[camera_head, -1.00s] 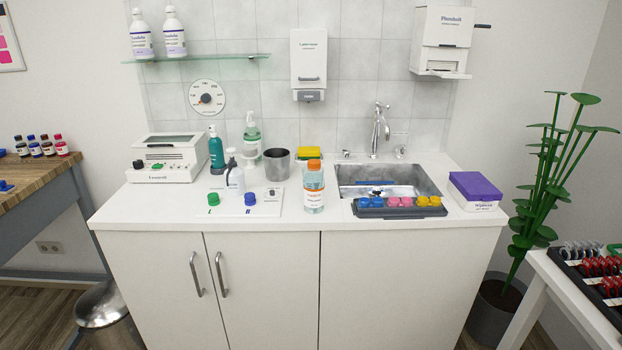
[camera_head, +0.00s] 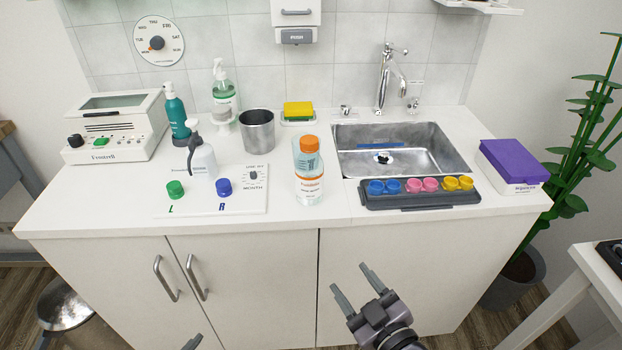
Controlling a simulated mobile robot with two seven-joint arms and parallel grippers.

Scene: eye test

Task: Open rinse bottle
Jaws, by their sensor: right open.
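The rinse bottle, seemingly the clear bottle (camera_head: 309,172) with an orange cap (camera_head: 308,143), stands upright near the counter's front edge, left of the sink. Its cap is on. My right gripper (camera_head: 350,278) is open and empty, in front of the cabinet, below and to the right of the bottle in the picture. Its two fingers are apart and touch nothing. Of my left gripper (camera_head: 192,342), only a fingertip shows at the bottom edge; the rest is out of view.
A dark tray (camera_head: 420,202) with blue, pink and yellow pots lies right of the bottle. A metal cup (camera_head: 257,131) stands behind left. A panel (camera_head: 262,200) with green and blue knobs lies left. A purple-lidded box (camera_head: 514,161) sits right of the sink (camera_head: 450,157).

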